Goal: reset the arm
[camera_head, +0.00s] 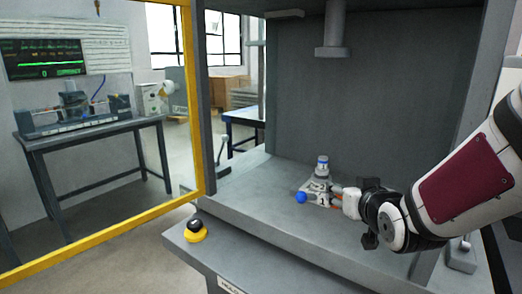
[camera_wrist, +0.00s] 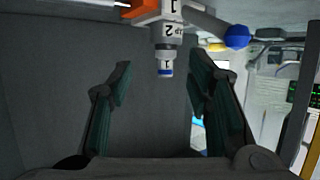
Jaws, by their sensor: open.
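A grey and white pump part (camera_head: 318,184) stands upright on the grey bed of the press-like enclosure. It has a blue-banded top, a blue ball (camera_head: 302,197) at its left and a small orange part low at its right. My gripper (camera_head: 366,213) is to the right of the pump part, and its jaws are spread. In the wrist view the pump part (camera_wrist: 169,32) hangs in from the top edge, its blue tip (camera_wrist: 166,69) showing between the open fingers. The fingers show no contact with it.
A grey ram (camera_head: 333,35) hangs above the pump part. Grey walls enclose the bed at the back and right. A yellow-framed door (camera_head: 190,100) stands at left. A black knob on a yellow base (camera_head: 195,231) sits on the front ledge. A bench with equipment (camera_head: 85,130) stands far left.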

